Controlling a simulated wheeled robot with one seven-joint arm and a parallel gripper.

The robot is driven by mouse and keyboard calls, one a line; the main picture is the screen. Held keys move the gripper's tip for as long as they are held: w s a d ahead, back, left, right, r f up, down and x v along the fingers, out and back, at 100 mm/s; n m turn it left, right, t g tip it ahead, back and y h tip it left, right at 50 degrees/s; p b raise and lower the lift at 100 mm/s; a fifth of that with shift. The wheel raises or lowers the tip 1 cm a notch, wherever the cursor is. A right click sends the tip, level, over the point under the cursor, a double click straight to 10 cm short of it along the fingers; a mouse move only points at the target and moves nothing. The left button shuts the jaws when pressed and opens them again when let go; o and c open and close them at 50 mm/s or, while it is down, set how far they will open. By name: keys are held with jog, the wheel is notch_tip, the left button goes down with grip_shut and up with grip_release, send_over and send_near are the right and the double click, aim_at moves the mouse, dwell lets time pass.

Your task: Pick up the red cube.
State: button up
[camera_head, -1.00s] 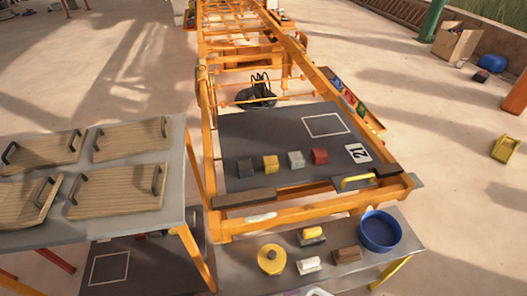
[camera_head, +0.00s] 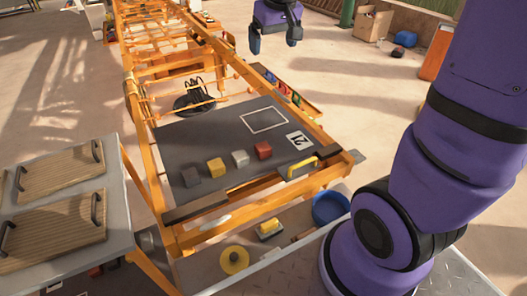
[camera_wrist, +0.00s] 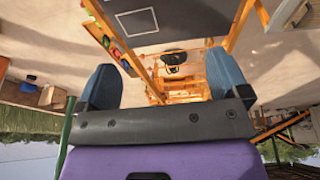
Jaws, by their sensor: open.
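The red cube (camera_head: 263,150) sits on the dark board (camera_head: 190,133) of the orange frame, at the right end of a row of cubes. To its left are a light grey cube (camera_head: 240,158), a yellow cube (camera_head: 215,168) and a dark grey cube (camera_head: 191,178). My gripper (camera_head: 275,42) hangs above and beyond the board, pointing down, open and empty. In the wrist view its two blue-grey fingers (camera_wrist: 165,88) are wide apart with nothing between them. The red cube cannot be made out in the wrist view.
A white square outline (camera_head: 264,120) and a card marked 21 (camera_head: 299,140) are on the board. A yellow handle (camera_head: 301,168) stands at its front right edge. A blue bowl (camera_head: 330,208) is below.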

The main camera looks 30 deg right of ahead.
jog(key=w+d+f, duration=0.1)
jog(key=w+f, duration=0.7)
jog(key=g, duration=0.3)
send_over(263, 146)
jog(key=a, duration=0.1)
notch_tip(263, 146, down, 26)
jog(key=f, duration=1.4)
jog(key=shift+s+d+f, duration=0.15)
jog(key=shift+d+f, duration=0.1)
jog(key=shift+d, duration=0.1)
jog(key=shift+d+f, duration=0.1)
jog(key=shift+f, duration=2.9)
jog(key=c, duration=1.3)
